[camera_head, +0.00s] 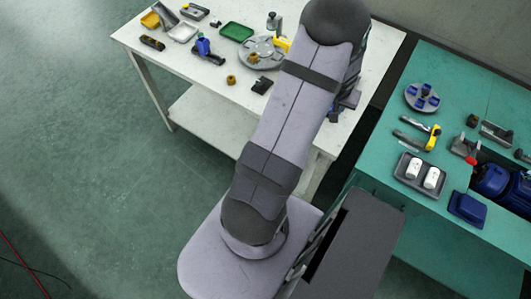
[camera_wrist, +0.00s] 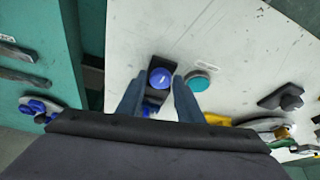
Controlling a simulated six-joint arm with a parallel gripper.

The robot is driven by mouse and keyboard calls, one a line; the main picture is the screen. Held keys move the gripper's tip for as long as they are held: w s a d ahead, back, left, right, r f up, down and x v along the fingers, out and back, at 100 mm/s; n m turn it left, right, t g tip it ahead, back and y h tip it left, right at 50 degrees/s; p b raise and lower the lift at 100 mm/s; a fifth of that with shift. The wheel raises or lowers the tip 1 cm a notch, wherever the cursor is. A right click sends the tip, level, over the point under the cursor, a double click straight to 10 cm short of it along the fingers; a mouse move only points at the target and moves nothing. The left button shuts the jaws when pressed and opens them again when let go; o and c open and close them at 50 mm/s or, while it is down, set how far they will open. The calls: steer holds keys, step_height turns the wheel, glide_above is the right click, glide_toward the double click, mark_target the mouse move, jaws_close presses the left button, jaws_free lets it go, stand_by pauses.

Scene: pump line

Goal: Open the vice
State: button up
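My gripper (camera_wrist: 157,82) shows in the wrist view with its two fingers apart, over the white table. A blue round-topped part on a dark block (camera_wrist: 161,66) lies between and just beyond the fingertips. I cannot tell for certain whether this is the vice, nor whether the fingers touch it; its lower portion is partly hidden between the fingers. In the head view my arm hides most of this spot. A grey, block-like device (camera_head: 497,133) on the green table could also be a vice, but it is too small to tell.
A teal round lid (camera_wrist: 198,81) sits close right of the fingers. The white table (camera_head: 205,78) holds a green tray (camera_head: 236,32) and a grey round plate (camera_head: 250,62). The green table (camera_head: 405,205) holds a tray with white cylinders (camera_head: 397,174) and a blue pump (camera_head: 492,180).

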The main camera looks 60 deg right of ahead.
steer(key=n+b, duration=0.2)
steer(key=b, duration=0.1)
steer(key=shift+s+f+t+b, duration=0.1)
steer(key=shift+f+t+b, duration=0.1)
steer(key=shift+t+b, duration=0.2)
steer(key=v, duration=0.7)
steer(key=a+f+m+y, duration=0.4)
steer(key=a+m, duration=0.1)
steer(key=a, duration=0.6)
steer(key=w+a+r+n+g+y+p, duration=0.1)
steer(key=w+a+r+n+p, duration=0.1)
steer(key=a, duration=0.5)
steer(key=w+a+r+n+g+p, duration=0.1)
steer(key=w+a+r+n+p, duration=0.1)
steer(key=w+a, duration=0.4)
steer(key=shift+w+a+r+n+y, duration=0.4)
steer(key=shift+a+r+n, duration=0.15)
steer(key=shift+a+n, duration=0.4)
